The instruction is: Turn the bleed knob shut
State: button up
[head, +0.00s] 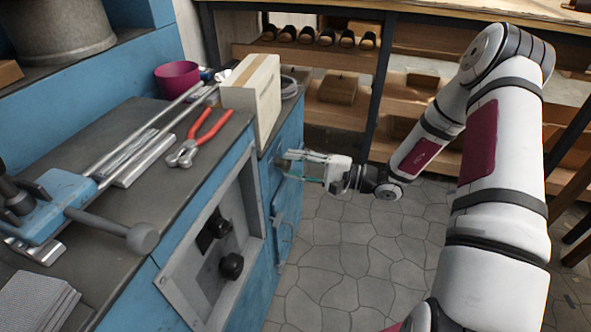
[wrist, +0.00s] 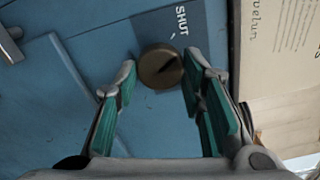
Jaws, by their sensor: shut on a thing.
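The bleed knob (wrist: 158,70) is a round, dark brass-coloured knob on the blue cabinet face in the wrist view. A dark slanted mark shows on its face. A darker blue plate (wrist: 203,22) beside it carries the word SHUT in white, with a small white tick.
A cream box (head: 252,95) stands on the bench just above my gripper. Red-handled pliers (head: 200,138) and metal bars lie on the worktop. A grey-framed panel with black knobs (head: 231,266) is nearer on the cabinet. The stone floor (head: 345,260) is clear.

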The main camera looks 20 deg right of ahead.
jog(key=shift+n+b, duration=0.8)
jog(key=shift+n, duration=0.8)
jog(key=o, duration=1.1)
jog(key=shift+o, duration=0.2)
jog(key=shift+d, duration=0.1)
jog(key=v, duration=1.2)
